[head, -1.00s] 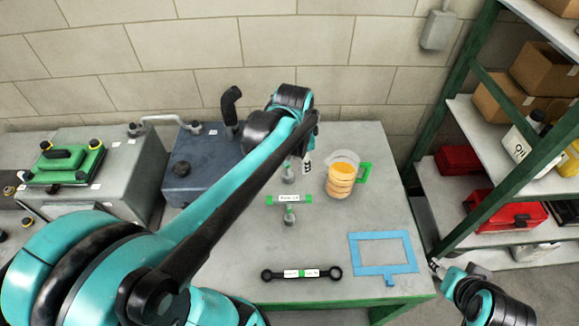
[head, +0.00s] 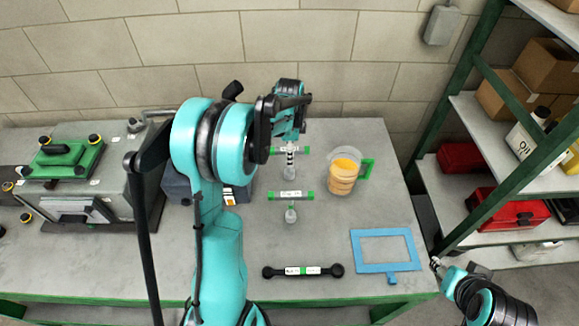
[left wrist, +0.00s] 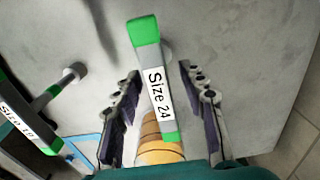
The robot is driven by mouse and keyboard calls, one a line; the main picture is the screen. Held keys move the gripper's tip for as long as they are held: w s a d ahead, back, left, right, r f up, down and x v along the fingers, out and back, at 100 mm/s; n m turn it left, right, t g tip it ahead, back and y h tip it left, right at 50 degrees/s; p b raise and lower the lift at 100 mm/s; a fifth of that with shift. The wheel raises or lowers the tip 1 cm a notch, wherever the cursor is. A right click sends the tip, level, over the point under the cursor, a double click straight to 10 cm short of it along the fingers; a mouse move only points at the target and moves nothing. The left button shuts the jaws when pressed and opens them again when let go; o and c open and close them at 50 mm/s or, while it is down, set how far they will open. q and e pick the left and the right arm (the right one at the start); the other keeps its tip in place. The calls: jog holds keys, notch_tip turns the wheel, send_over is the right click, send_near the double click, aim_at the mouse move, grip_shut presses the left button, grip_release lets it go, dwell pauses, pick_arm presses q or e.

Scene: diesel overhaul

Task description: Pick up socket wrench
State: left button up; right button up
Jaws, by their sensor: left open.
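A T-handled socket wrench with green ends and a white "Size 24" label stands on the bench. Its handle (left wrist: 152,80) lies between the spread fingers of my left gripper (left wrist: 158,70) in the left wrist view, with space on both sides. In the head view this handle (head: 305,151) shows partly behind my left gripper (head: 290,143), which is open. A second T-handled wrench (head: 291,195) stands nearer the front; its label appears to read "Size 19" in the left wrist view (left wrist: 25,122). My right gripper (head: 437,265) is at the lower right, small and unclear.
A clear jug (head: 343,178) with orange contents and a green handle stands right of the wrenches. A black double-ended wrench (head: 302,271) and a blue frame (head: 386,236) lie in front. Engine parts (head: 88,188) fill the left; green-posted shelves (head: 480,160) stand right.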

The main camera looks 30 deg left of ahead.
pick_arm(q)
notch_tip(320, 180, down, 3)
jog(key=shift+w+r, duration=0.1)
jog(key=shift+c, duration=1)
grip_shut()
jog(key=shift+r, duration=0.1)
jog(key=shift+r, duration=0.45)
jog(key=r, duration=0.2)
jog(key=r+p, duration=0.1)
jog(key=r, duration=0.1)
jog(key=shift+s+d, duration=0.35)
jog(key=shift+s, duration=0.05)
jog(key=s+d+r+p, duration=0.2)
jog(key=s+d+r, duration=0.4)
jog(key=s+d, duration=0.1)
jog(key=shift+s+d, duration=0.25)
jog(key=shift+d, duration=0.05)
jog(key=shift+r, duration=0.15)
